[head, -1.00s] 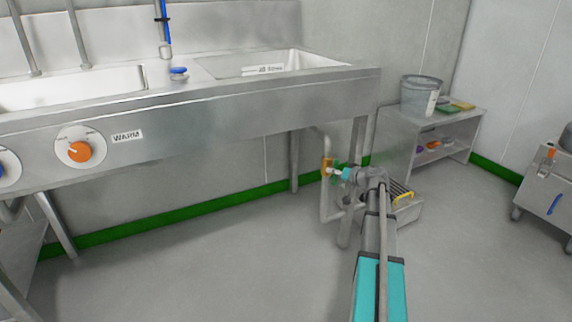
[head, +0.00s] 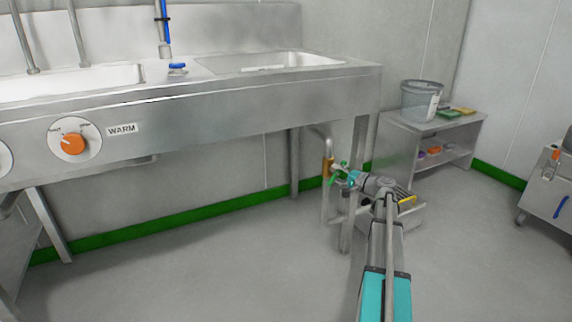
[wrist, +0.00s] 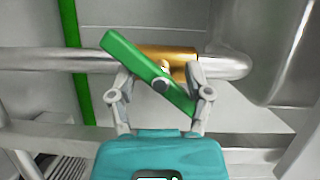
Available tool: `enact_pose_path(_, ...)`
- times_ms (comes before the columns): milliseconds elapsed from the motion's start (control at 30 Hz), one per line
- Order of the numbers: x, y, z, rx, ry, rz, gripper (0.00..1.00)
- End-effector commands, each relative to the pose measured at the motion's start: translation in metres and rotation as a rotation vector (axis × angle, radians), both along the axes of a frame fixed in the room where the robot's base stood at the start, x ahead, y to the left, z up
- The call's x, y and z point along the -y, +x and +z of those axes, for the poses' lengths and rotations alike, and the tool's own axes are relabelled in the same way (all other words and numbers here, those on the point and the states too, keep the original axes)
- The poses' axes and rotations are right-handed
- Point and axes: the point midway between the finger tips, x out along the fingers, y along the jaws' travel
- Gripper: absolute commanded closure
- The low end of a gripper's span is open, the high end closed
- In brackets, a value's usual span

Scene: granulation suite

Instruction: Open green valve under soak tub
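The green valve handle (wrist: 150,73) sits on a brass valve body (wrist: 170,55) in the pipe under the sink's right end. In the wrist view the handle lies diagonally across the pipe. In the head view the handle (head: 343,165) and brass body (head: 327,168) show at the pipe below the tub (head: 275,63). My gripper (wrist: 160,76) is at the handle, its fingers apart on either side of it. The fingers look close to or touching the handle; firm contact is unclear. In the head view my gripper (head: 347,177) partly hides the handle.
A sink leg (head: 358,155) stands close to the valve. A grated floor box (head: 408,215) lies behind my arm. A low shelf (head: 440,125) with a grey bucket (head: 420,100) stands to the right. The floor at left is open.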

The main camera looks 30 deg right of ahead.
Motion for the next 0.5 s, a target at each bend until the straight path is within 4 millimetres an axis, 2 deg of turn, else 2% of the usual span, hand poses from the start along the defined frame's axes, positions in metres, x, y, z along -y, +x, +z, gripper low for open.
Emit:
enact_pose_path(100, 0.0, 0.0, -0.004, 0.0, 0.099, 0.0, 0.38)
enact_pose_path(500, 0.021, -0.054, 0.0, -0.001, 0.096, -0.002, 0.38)
